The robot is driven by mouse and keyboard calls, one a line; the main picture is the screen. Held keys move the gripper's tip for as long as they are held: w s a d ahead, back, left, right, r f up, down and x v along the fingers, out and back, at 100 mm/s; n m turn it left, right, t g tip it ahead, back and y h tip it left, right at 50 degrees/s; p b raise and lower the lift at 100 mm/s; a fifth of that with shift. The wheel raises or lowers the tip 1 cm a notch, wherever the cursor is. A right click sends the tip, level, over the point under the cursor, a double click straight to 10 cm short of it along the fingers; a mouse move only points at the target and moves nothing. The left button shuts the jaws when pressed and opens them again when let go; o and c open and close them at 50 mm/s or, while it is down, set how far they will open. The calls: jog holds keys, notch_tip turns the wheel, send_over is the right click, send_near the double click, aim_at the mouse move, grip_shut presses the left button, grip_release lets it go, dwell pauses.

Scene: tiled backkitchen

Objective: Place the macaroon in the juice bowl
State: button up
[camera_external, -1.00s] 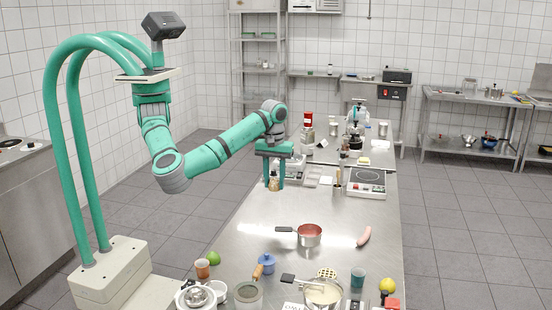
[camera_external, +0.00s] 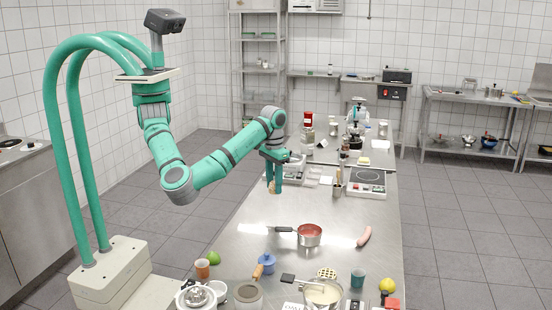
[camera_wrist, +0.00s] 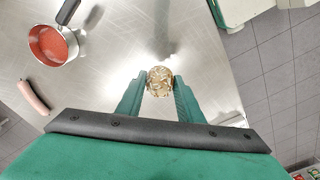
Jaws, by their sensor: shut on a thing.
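A small round, beige-brown piece with pale flakes, which looks like the macaroon (camera_wrist: 160,81), sits between my fingertips in the wrist view. My gripper (camera_wrist: 160,86) is shut on it from both sides. In the external view my gripper (camera_external: 274,184) points down over the left edge of the far half of the steel table, and the piece is a small brown patch at its tips. A white bowl with a metal dome-like part in it (camera_external: 196,296), possibly the juice bowl, stands at the near left corner; I cannot tell for sure.
A saucepan with red content (camera_external: 309,235) and a sausage (camera_external: 364,236) lie mid-table. Bare steel (camera_external: 300,205) lies between gripper and saucepan.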

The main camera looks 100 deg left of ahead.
jog(key=a+f+m, duration=0.1)
jog(key=f+m, duration=0.1)
jog(key=m, duration=0.1)
jog(key=w+a+f+m, duration=0.1)
jog(key=f+m, duration=0.1)
jog(key=w+a+f+m, duration=0.1)
jog(key=m, duration=0.2)
jog(key=shift+w+a+f+m, duration=0.2)
jog(key=shift+f+m, duration=0.1)
jog(key=shift+f, duration=0.1)
jog(key=shift+w+a+f+m, duration=0.1)
jog(key=shift+a+f+m, duration=0.1)
jog(key=shift+f+m, duration=0.35)
jog(key=shift+r, duration=0.15)
